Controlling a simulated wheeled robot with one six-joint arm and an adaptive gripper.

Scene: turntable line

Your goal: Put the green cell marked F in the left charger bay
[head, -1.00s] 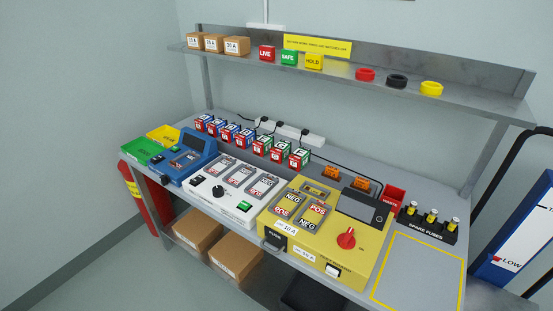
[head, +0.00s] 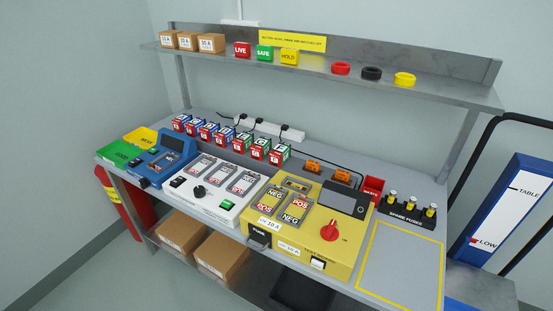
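A row of small block cells stands along the back of the bench: several blue-and-red ones at the left and three green-and-red ones at the right end, the left green cell (head: 244,141), the middle green cell (head: 260,148) and the right green cell (head: 279,154). Their letters are too small to tell which is F. My gripper is not in view.
A blue tester (head: 165,160) stands left of the charger, and a yellow fuse unit (head: 315,245) right of it. A yellow-outlined mat (head: 400,266) at the right is bare. A shelf (head: 330,75) overhangs the back. A blue-and-white trolley (head: 505,215) stands at the right.

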